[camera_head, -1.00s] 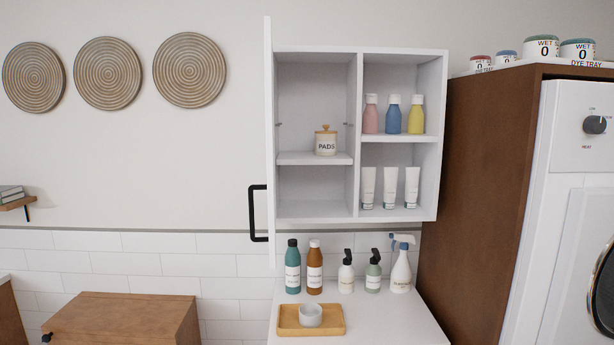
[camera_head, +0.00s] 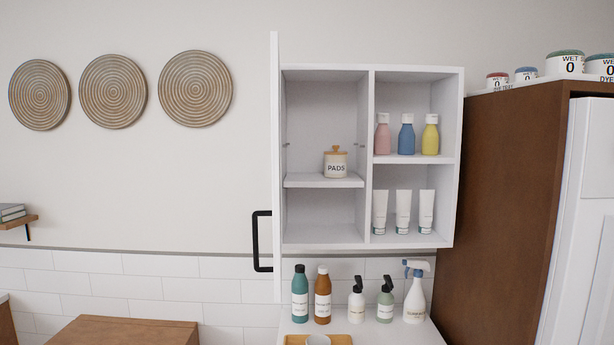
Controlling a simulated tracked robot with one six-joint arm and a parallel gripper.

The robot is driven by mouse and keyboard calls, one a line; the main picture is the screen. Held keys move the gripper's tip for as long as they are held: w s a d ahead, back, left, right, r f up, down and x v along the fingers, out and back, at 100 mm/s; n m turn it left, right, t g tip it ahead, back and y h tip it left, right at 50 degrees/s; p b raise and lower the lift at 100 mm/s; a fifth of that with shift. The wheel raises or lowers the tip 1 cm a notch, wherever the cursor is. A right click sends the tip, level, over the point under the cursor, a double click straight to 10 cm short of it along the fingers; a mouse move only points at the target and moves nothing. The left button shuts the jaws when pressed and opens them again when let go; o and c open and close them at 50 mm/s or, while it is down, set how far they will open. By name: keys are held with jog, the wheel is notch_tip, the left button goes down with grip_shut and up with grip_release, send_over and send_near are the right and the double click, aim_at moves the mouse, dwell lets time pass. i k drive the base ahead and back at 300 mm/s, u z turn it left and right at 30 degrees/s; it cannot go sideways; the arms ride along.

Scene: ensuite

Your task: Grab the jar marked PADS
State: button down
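The jar marked PADS (camera_head: 336,165) is small and cream-coloured with a wooden knobbed lid. It stands upright on the left middle shelf (camera_head: 323,181) of a white wall cabinet (camera_head: 458,160). It is towards the right side of that compartment, near the centre divider, with nothing in front of it. The cabinet door (camera_head: 275,150) stands open on the left, seen nearly edge-on, with a black handle (camera_head: 256,240). My gripper does not show in this view.
Right compartments hold three coloured bottles (camera_head: 406,138) above and three white tubes (camera_head: 403,210) below. Several bottles, including a spray bottle (camera_head: 415,298), line the counter (camera_head: 390,334) under the cabinet. A tall brown cabinet (camera_head: 500,200) stands right. The lower left compartment is empty.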

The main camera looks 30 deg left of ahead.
aim_at(335, 166)
jog(key=z, duration=0.25)
jog(key=k, duration=1.25)
jog(key=u, duration=1.35)
jog(key=i, duration=1)
